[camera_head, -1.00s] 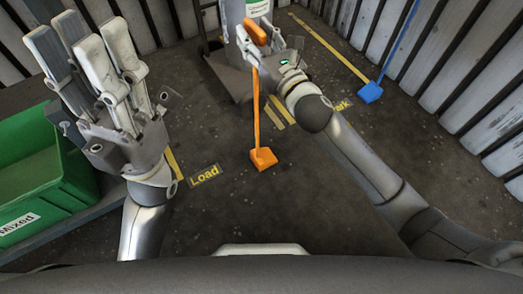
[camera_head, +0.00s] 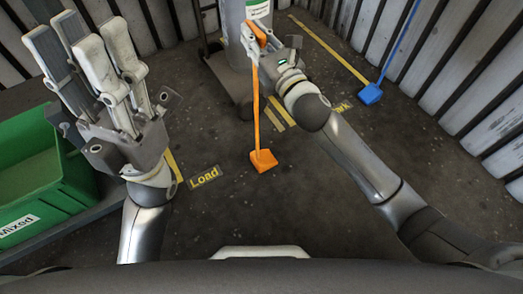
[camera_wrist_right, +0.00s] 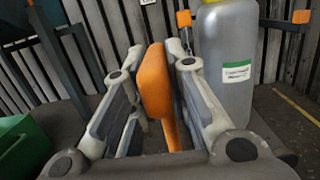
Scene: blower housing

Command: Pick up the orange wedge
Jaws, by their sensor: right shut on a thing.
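The orange wedge (camera_head: 263,160) is a small block at the foot of a long thin orange handle, low in the middle of the head view. The handle's thick top also shows in the right wrist view (camera_wrist_right: 154,82), upright between the fingers. My right gripper (camera_head: 257,36) is shut on this handle top. The block appears to be on the dark floor. My left gripper (camera_head: 84,48) is open and empty, fingers up, at the left and well apart from the wedge.
A grey cylinder with a green label (camera_wrist_right: 228,85) stands just behind my right gripper. A green bin (camera_head: 45,185) marked "Mixed" is at the left. A blue wedge (camera_head: 370,94) with a handle is by the right wall. Floor around the "Load" marking (camera_head: 204,177) is clear.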

